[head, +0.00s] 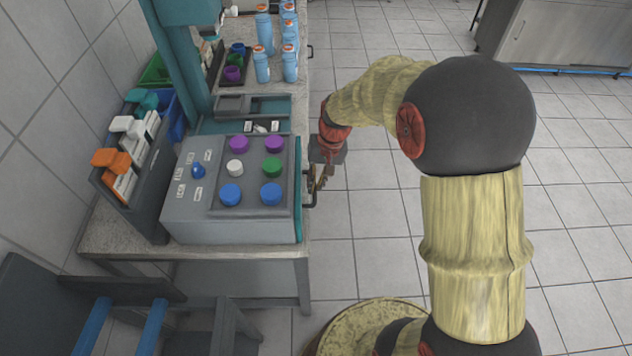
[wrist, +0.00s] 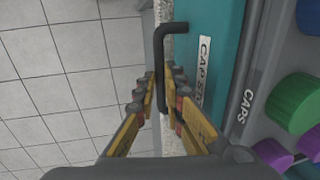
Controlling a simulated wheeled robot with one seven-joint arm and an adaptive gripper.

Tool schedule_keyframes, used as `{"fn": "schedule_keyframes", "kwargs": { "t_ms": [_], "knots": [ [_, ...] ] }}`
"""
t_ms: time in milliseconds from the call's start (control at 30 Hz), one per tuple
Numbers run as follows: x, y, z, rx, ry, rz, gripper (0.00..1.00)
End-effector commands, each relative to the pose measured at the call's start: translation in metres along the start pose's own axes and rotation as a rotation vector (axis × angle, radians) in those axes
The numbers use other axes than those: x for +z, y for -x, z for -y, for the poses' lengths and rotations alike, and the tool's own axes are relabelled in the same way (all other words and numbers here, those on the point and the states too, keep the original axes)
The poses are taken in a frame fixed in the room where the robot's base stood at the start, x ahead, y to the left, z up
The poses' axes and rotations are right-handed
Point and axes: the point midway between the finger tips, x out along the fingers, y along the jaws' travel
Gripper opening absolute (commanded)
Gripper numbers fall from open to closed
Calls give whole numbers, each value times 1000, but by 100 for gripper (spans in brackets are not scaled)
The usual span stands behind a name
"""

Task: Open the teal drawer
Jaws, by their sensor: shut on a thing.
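The teal drawer (wrist: 228,35) shows in the wrist view as a teal front with a white label and a dark bar handle (wrist: 164,40). In the head view only a thin teal edge (head: 299,190) of it shows, on the right side of the grey box. My gripper (wrist: 164,90) has its yellow fingers on either side of the handle and is shut on it. In the head view my gripper (head: 319,180) is beside the box's right side, and the fingertips are partly hidden.
The grey box (head: 180,215) with coloured caps stands on a bench (head: 230,251). Blue bottles (head: 262,65) stand behind, and a rack of orange, white and teal items (head: 120,170) is at left.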

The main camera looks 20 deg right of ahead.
Motion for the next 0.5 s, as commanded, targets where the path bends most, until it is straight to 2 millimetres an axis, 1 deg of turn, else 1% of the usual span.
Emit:
{"fn": "schedule_keyframes", "kwargs": {
  "t_ms": [33, 100, 500],
  "knots": [
    [0, 0, 0, 0, 0, 0, 4],
    [0, 0, 0, 0, 0, 0, 0],
    [0, 0, 0, 0, 0, 0, 0]
  ]
}}
